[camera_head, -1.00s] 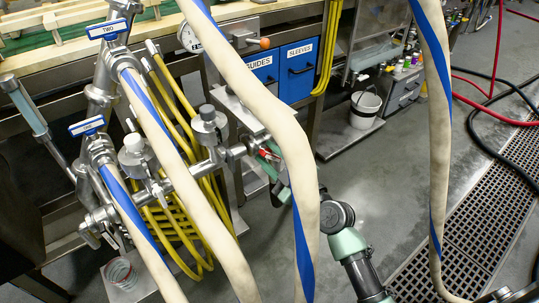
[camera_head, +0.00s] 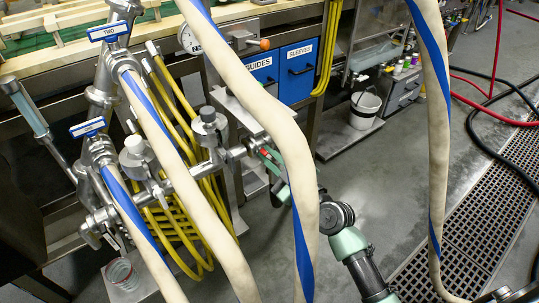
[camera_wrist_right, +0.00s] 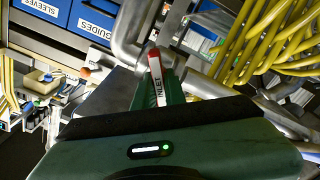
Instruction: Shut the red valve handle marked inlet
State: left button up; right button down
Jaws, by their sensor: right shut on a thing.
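The red valve handle with a white INLET label (camera_wrist_right: 156,78) points away from my right gripper in the right wrist view. My right gripper (camera_wrist_right: 165,92) is shut on it, with a green finger along its right side. In the head view my right gripper (camera_head: 270,160) is at the right end of the steel pipe manifold, partly hidden behind a cream hose with a blue stripe. Only a small bit of red shows there beside the green fingers. The valve body is mostly hidden. My left gripper is not in view.
Cream hoses (camera_head: 297,150) hang close in front of my right gripper. Yellow hoses (camera_head: 190,215) and the steel manifold (camera_head: 180,185) are to its left. Blue drawers (camera_head: 298,70) and a white bucket (camera_head: 364,108) stand behind.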

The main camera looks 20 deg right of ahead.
jog(key=m+p, duration=0.1)
jog(key=m, duration=0.3)
jog(key=shift+r+m+p, duration=0.1)
jog(key=shift+m+p, duration=0.25)
jog(key=shift+m, duration=0.05)
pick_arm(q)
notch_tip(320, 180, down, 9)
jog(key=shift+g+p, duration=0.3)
pick_arm(e)
jog(key=shift+d+m, duration=0.1)
jog(key=shift+m, duration=1.1)
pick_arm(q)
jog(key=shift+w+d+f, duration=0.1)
pick_arm(e)
jog(key=c, duration=1.5)
grip_release()
